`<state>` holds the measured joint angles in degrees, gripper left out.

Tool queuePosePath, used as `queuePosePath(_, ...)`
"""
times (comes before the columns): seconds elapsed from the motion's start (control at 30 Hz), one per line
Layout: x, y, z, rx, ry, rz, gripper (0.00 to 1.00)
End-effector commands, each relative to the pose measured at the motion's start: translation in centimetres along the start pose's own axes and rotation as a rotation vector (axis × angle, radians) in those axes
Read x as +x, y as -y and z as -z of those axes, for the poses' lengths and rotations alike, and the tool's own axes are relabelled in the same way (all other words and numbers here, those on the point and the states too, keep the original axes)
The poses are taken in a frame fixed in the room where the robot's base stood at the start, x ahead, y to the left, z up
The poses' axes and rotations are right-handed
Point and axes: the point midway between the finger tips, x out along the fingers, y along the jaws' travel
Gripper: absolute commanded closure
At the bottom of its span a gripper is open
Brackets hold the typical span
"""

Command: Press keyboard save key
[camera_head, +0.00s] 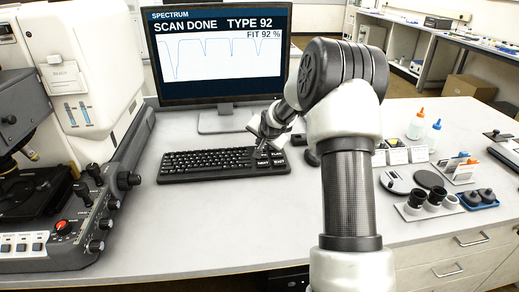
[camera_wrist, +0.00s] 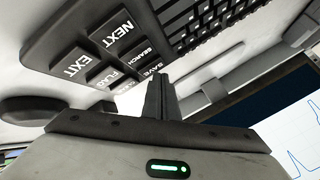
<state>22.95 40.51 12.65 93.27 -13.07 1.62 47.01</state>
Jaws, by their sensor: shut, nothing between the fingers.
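The black keyboard (camera_head: 205,165) lies on the bench in front of the monitor. Large labelled keys sit at its right end. The wrist view shows the NEXT key (camera_wrist: 112,34), the EXIT key (camera_wrist: 78,62), the SEARCH key (camera_wrist: 133,54), the FLAG key (camera_wrist: 106,78) and the SAVE key (camera_wrist: 146,73). My gripper (camera_head: 262,147) is over this right end, fingers pointing down. In the wrist view its closed fingertips (camera_wrist: 161,78) are right by the SAVE key and partly cover it. I cannot tell whether they touch it.
The monitor (camera_head: 222,55) behind reads "SCAN DONE TYPE 92" and "FIT 92 %". The microscope (camera_head: 75,215) with its knobbed control base stands close on the left. Bottles (camera_head: 416,125), trays and small parts crowd the right. The bench in front of the keyboard is clear.

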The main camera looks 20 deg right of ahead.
Motion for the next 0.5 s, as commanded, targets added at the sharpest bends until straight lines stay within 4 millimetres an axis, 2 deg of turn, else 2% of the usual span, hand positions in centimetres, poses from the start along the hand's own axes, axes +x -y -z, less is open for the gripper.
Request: queuePosePath(0.5,0.48,-0.35,-0.36,-0.001,0.0,0.0,1.0)
